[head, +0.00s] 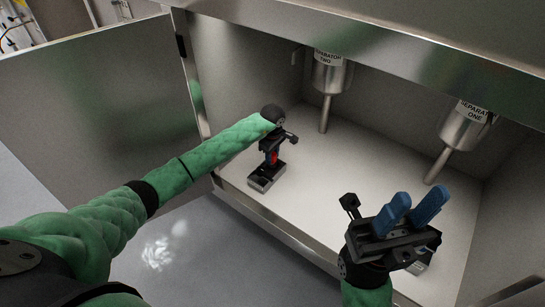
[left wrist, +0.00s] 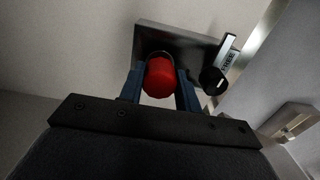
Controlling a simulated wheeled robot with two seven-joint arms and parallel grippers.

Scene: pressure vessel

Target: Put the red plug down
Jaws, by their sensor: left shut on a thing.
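The red plug (left wrist: 160,78) is between the two blue fingers of my left gripper (left wrist: 160,90) in the left wrist view. The gripper is shut on it. In the head view, my left gripper (head: 272,157) points down inside the cabinet, with a bit of red plug (head: 274,158) showing. A small grey metal block (head: 266,177) is right below the plug on the cabinet floor; I cannot tell whether the plug touches it. My right gripper (head: 412,212) is empty, with its blue fingers apart, in front of the cabinet's right side.
Separator two (head: 329,75) and separator one (head: 465,128) hang down, their pipes reaching toward the cabinet floor (head: 345,180). A grey door (head: 95,95) stands open at left. The middle of the cabinet floor is clear.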

